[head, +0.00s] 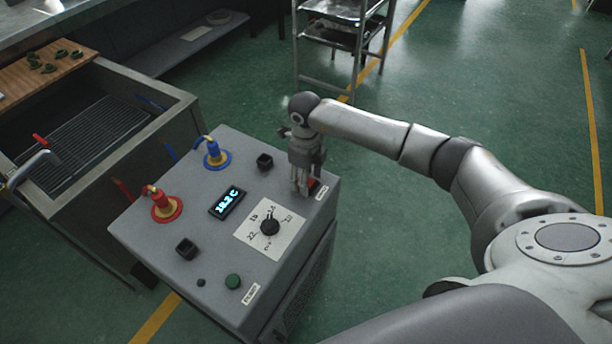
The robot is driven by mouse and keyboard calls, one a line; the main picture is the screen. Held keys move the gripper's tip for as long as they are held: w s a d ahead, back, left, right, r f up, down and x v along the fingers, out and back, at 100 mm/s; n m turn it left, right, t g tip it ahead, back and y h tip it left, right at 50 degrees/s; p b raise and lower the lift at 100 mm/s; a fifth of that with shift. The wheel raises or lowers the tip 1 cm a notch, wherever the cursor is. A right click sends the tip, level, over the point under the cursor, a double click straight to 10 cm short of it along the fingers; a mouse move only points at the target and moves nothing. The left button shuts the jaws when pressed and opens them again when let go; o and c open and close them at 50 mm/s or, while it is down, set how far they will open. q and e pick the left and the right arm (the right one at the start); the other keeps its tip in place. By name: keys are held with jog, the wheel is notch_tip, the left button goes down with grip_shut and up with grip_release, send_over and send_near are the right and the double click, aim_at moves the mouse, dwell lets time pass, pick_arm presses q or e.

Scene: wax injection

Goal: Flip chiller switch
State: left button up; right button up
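The chiller (190,270) is a grey box with controls on its top. Its lit display (227,203) seems to read 18.2C. A small red switch (314,187) is partly visible at the far right corner of the top, beside a white label (321,193). My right gripper (301,188) points down at this corner, just left of the visible red part. It hides some of the switch, and I cannot tell whether it touches it. Its fingers look close together, but the gap between them is not clear. My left gripper is not in view.
A metal sink (150,125) stands to the left. A metal rack (298,50) stands behind. Green floor is open at right.

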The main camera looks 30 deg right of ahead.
notch_tip(320, 180, up, 12)
dwell(0.6)
